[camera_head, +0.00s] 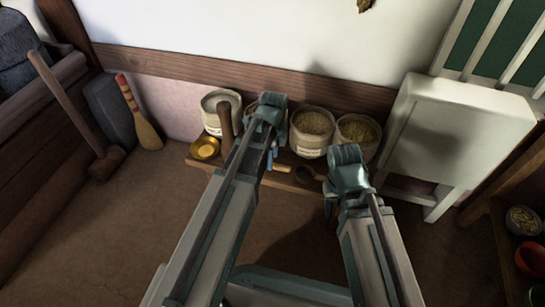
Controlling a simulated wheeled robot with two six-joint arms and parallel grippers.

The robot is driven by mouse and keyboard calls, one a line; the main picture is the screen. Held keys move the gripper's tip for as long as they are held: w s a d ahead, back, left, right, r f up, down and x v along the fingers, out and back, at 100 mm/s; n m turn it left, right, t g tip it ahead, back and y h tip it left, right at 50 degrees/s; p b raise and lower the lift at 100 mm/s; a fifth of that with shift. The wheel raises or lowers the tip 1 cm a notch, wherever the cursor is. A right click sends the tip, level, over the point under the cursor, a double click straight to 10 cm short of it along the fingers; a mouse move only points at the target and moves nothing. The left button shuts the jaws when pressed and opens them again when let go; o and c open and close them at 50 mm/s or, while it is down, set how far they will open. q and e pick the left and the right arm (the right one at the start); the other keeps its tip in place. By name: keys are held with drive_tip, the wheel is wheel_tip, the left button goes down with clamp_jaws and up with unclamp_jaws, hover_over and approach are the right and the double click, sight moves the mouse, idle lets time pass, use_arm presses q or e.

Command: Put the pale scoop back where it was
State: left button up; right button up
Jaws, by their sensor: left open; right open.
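A pale, light-wood piece (282,169), which may be the scoop's handle, lies on the low wooden bench (250,176) in front of the tubs. Its left end is hidden by my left gripper, so I cannot tell its full shape. My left gripper (271,160) is open, pointing down at the bench, just left of this piece; I cannot tell if they touch. My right gripper (331,205) is open and empty, lower and further right, in front of the bench.
Tubs stand along the wall: one with white contents (220,103), two with grain, (312,125) and (358,130). A brass bowl (205,148) and a dark ring-shaped thing (304,175) are on the bench. A white cabinet (455,130) stands right.

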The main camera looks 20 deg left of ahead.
use_arm(q)
wheel_tip(320, 180, up, 9)
drive_tip(key=p, duration=0.8)
drive_tip(key=s+d+n+y, duration=0.1)
drive_tip(key=s+d+n, duration=0.9)
drive_tip(key=s+n, duration=0.4)
drive_tip(key=shift+d, duration=0.2)
drive_tip(key=shift+s+r, duration=0.1)
wheel_tip(320, 180, up, 42)
drive_tip(key=p, duration=4.1)
drive_tip(key=shift+n+p, duration=0.3)
